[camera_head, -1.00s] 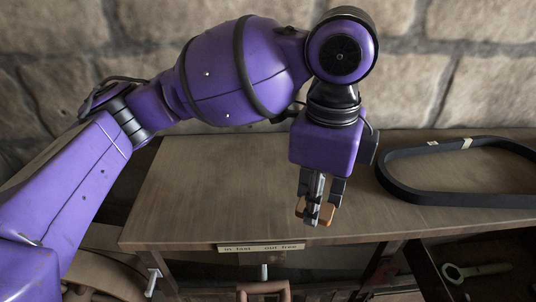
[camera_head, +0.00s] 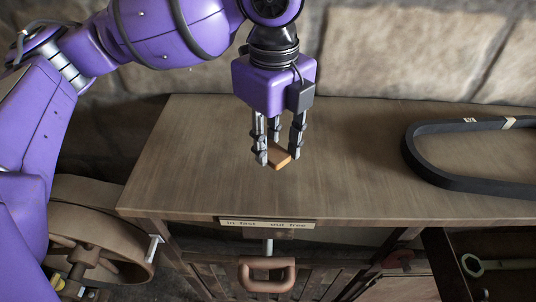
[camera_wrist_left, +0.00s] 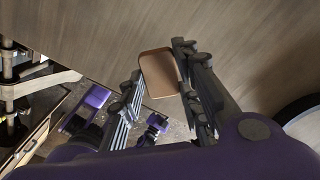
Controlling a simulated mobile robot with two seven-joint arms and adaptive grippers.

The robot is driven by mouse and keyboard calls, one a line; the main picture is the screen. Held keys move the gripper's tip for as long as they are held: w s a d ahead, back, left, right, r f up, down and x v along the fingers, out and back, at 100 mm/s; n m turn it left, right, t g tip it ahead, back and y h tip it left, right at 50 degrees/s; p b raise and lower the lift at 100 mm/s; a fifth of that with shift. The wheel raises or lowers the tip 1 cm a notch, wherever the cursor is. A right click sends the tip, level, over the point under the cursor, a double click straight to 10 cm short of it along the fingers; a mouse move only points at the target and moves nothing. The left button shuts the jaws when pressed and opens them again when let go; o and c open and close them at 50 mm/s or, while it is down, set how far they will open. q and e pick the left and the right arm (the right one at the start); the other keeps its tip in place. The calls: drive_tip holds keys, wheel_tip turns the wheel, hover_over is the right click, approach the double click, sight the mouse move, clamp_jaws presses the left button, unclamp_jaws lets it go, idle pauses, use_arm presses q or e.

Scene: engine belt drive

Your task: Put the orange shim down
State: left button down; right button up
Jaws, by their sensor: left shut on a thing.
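My left gripper (camera_head: 279,157) points down over the middle of the wooden bench top. It is shut on the orange shim (camera_head: 280,158), a small flat block with rounded corners. In the left wrist view the shim (camera_wrist_left: 159,74) sits between the fingertips, its broad brown-orange face showing. I cannot tell from the head view whether the shim touches the bench top or is held just above it. My right gripper is not in view.
The wooden bench top (camera_head: 190,175) is clear around the gripper. A black belt loop (camera_head: 425,175) lies at its right end. A label strip (camera_head: 267,224) and a brown handle (camera_head: 267,287) are at the front edge. A wrench (camera_head: 472,265) lies in the open drawer at lower right.

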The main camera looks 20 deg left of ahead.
sight(267, 169)
use_arm(q)
drive_tip(key=shift+w+a+f, duration=0.15)
drive_tip(key=shift+a+f, duration=0.2)
drive_tip(key=shift+f, duration=0.05)
drive_tip(key=f, duration=0.3)
drive_tip(key=shift+w+a+f, duration=0.1)
drive_tip(key=shift+a+f, duration=0.2)
drive_tip(key=shift+f, duration=0.05)
drive_tip(key=shift+r, duration=0.1)
drive_tip(key=c, duration=1.3)
unclamp_jaws()
